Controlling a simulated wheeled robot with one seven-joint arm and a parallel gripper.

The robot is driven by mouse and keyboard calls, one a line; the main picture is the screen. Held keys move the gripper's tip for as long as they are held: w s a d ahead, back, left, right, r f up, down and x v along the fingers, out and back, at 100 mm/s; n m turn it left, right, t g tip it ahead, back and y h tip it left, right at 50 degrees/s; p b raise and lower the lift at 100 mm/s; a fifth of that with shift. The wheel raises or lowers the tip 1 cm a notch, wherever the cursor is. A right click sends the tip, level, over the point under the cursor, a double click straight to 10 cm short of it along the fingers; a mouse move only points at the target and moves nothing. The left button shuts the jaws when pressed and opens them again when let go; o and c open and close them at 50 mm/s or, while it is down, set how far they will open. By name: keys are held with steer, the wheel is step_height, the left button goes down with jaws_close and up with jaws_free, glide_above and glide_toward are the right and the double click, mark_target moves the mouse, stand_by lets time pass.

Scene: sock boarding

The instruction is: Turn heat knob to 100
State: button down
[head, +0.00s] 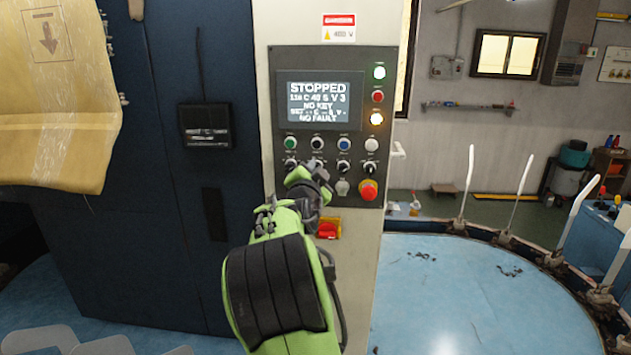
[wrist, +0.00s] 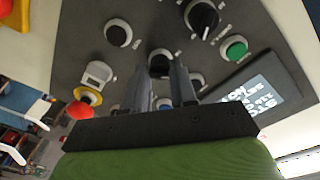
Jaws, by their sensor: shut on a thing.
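The grey control panel (head: 268,110) is upright on a pale cabinet. In the head view my gripper (head: 306,176) is at its lower left and hides part of it. In the wrist view the two fingers (wrist: 172,82) are closed around a dark knob (wrist: 159,62), mostly hidden between them. A larger black knob with a white pointer line (wrist: 203,17) is near the top of that view. Another black knob (wrist: 118,33) is to its left. The labels are too blurred to tell which is the heat knob. The screen (head: 318,100) reads STOPPED, NO KEY and NO FAULT.
A red emergency stop (head: 368,190) and a grey key switch (head: 342,187) sit low on the panel. Several coloured buttons and lit lamps surround the screen. A dark blue cabinet (head: 160,230) stands left; a round blue table (head: 470,290) with upright white boards is right.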

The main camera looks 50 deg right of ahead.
steer(key=shift+f+n+b, duration=0.15)
steer(key=shift+n+b, duration=2.3)
steer(key=shift+n, duration=0.35)
steer(key=shift+n+t, duration=0.3)
steer(key=shift+t, duration=0.1)
steer(key=c, duration=0.9)
jaws_free()
steer(key=shift+w, duration=0.1)
steer(key=shift+a, duration=0.1)
